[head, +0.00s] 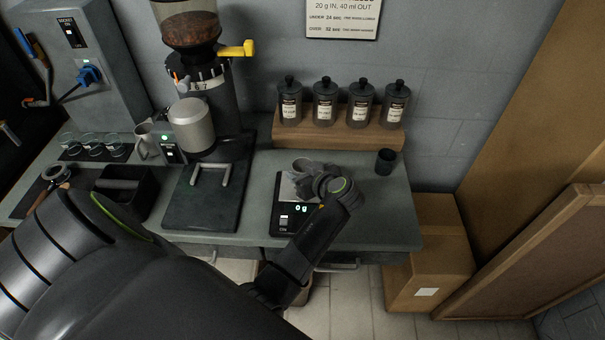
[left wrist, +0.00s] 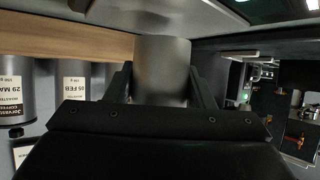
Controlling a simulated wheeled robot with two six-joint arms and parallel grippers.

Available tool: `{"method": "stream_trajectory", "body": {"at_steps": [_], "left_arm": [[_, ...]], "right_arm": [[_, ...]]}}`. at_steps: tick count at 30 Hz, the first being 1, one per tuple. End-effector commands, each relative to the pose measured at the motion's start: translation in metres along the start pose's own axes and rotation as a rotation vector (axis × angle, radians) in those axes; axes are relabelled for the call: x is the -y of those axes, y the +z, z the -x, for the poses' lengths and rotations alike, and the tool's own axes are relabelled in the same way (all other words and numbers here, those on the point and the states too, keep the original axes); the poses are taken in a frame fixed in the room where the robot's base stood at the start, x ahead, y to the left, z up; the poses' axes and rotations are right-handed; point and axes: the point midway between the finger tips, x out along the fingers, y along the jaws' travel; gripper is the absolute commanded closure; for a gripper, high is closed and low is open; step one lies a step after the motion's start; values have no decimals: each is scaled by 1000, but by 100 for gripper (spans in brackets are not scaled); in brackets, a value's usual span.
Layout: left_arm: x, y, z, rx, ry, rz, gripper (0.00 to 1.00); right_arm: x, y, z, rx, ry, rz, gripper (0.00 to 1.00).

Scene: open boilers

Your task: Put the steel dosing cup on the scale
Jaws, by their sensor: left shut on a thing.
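The steel dosing cup (left wrist: 162,68) is a plain grey cylinder. In the left wrist view it sits between the two fingers of my left gripper (head: 306,172), which is shut on it. In the head view, the gripper and wrist cover most of the cup (head: 300,164). They are over the black scale (head: 284,222), whose display reads 0 g and whose plate is largely hidden. I cannot tell whether the cup touches the plate. My right gripper is not in view.
A coffee grinder (head: 195,125) stands left of the scale on a dark base. Several labelled jars (head: 325,104) stand on a wooden shelf (head: 340,138) behind. A small dark cup (head: 386,161) is to the right. The counter (head: 385,220) right of the scale is clear.

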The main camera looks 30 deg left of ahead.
Motion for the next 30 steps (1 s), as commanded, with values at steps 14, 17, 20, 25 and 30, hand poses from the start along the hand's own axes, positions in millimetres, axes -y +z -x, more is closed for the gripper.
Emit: {"method": "stream_trajectory", "body": {"at_steps": [14, 17, 20, 25, 30], "left_arm": [[0, 15, -9, -2, 0, 1, 74], [0, 17, -10, -1, 0, 1, 50], [0, 16, -9, -1, 0, 1, 37], [0, 16, -9, -1, 0, 1, 30], [0, 16, -9, -1, 0, 1, 30]], "right_arm": [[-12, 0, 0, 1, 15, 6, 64], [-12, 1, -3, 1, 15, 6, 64], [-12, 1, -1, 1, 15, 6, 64], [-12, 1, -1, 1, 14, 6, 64], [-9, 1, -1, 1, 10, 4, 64]]}}
